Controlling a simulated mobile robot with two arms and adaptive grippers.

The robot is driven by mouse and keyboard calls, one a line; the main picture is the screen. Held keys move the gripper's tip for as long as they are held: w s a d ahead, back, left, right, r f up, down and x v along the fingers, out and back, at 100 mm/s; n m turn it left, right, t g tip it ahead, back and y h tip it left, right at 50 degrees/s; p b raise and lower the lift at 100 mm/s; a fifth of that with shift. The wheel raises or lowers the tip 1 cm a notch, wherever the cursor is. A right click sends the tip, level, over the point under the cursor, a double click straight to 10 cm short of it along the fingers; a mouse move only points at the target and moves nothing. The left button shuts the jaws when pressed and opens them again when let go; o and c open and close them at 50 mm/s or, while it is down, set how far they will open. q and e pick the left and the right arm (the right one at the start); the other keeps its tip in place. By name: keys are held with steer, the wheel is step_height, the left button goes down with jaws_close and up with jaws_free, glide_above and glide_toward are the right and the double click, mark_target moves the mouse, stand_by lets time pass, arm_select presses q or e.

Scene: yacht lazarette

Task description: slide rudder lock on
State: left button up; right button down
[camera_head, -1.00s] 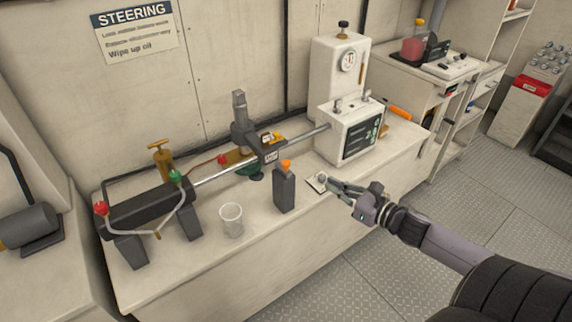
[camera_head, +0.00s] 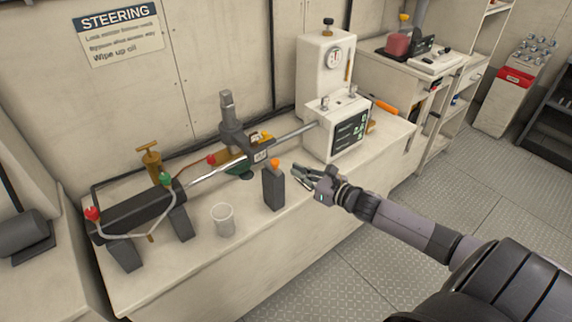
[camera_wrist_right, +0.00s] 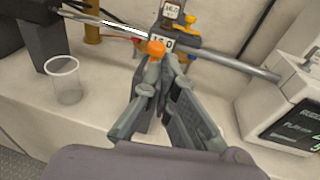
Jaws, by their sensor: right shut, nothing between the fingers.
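A dark grey upright post with an orange knob on top (camera_head: 274,188) stands on the white bench (camera_head: 245,228); which part is the rudder lock is not labelled. Behind it, a steel rod (camera_head: 213,174) runs from a black cylinder (camera_head: 138,214) through a grey block (camera_head: 240,138) to the white gauge unit. My right gripper (camera_head: 294,171) is shut and empty, just right of the post's top. In the right wrist view, the fingertips (camera_wrist_right: 168,62) come together close to the orange knob (camera_wrist_right: 156,48); I cannot tell if they touch it. My left gripper is out of view.
A clear cup (camera_head: 222,220) stands left of the post. The white gauge unit (camera_head: 325,78) with a dark screen stands to the right. A brass pump (camera_head: 150,158) and red and green knobs are at the left. The bench's front edge is clear.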

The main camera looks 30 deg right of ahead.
mark_target(272, 164)
steer(key=p+x, duration=0.1)
steer(key=x, duration=0.4)
steer(key=shift+w, duration=0.1)
steer(key=b+x, duration=0.2)
steer(key=x, duration=0.1)
steer(key=shift+w+d+b, duration=0.1)
steer(key=shift+w+b, duration=0.05)
steer(key=shift+b, duration=0.2)
steer(key=shift+w+r, duration=0.1)
steer(key=shift+w, duration=0.05)
steer(key=shift+r, duration=0.15)
steer(key=shift+d, duration=0.1)
